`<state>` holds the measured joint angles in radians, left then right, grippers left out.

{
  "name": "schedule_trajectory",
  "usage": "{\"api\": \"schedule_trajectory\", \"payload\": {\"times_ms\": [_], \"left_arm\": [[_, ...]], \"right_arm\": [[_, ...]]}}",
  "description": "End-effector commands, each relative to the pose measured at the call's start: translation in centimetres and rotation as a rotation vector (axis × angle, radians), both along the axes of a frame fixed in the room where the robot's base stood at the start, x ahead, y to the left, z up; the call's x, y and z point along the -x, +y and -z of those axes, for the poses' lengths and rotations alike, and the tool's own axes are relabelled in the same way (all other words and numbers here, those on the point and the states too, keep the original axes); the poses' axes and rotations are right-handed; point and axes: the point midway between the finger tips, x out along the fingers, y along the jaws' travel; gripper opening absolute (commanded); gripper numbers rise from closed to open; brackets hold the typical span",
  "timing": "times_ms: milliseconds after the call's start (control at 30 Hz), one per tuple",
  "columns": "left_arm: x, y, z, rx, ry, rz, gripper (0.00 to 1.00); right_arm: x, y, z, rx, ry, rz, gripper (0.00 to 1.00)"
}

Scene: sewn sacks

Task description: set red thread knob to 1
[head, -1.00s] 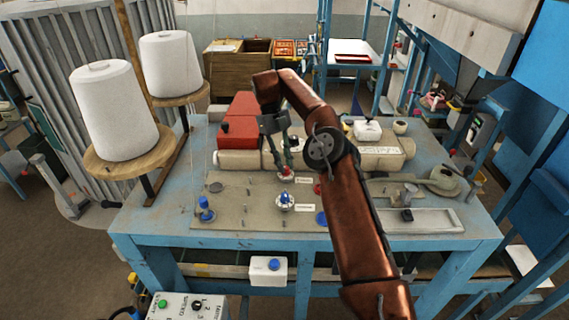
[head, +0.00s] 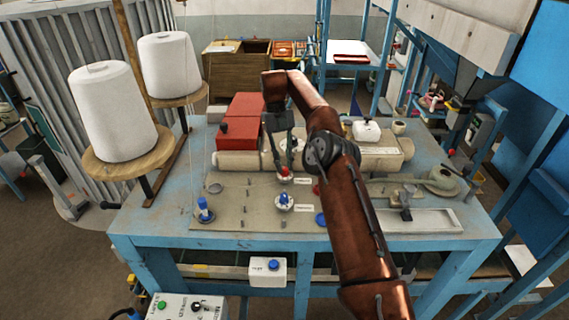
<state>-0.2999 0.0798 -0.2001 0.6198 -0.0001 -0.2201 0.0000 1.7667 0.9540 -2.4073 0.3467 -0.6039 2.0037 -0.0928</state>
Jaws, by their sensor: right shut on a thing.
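The red thread knob (head: 285,171) sits on the beige machine plate, on a pale dial, beside a small white label. My right gripper (head: 283,163) reaches down onto it from above and is shut on it. The knob's pointer and the dial numbers are too small to read. A blue knob (head: 284,199) on a similar dial sits just in front of the red one. My left gripper is not in the picture.
A red machine cover (head: 239,120) stands behind and to the left. A blue-topped post (head: 205,210) stands at the plate's left front. White thread cones (head: 113,112) stand at the left. My right arm hides part of the plate's right side.

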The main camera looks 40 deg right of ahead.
Motion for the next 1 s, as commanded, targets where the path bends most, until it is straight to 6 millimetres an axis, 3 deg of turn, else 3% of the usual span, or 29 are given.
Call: {"api": "schedule_trajectory", "payload": {"times_ms": [67,100,333,767,1000], "left_arm": [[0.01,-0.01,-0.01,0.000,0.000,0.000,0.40],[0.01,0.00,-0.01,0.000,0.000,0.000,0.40],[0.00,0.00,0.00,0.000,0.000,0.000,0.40],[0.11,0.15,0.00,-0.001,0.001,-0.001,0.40],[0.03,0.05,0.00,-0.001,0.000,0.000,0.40]], "right_arm": [[-0.06,-0.09,-0.11,0.002,-0.004,0.002,0.00],[-0.06,-0.09,-0.10,0.002,-0.004,0.002,0.19],[-0.02,-0.04,-0.01,0.000,-0.001,0.000,0.35],[-0.01,0.06,0.05,-0.001,0.001,-0.013,0.35],[-0.02,0.26,0.04,-0.003,0.001,-0.149,0.35]]}}
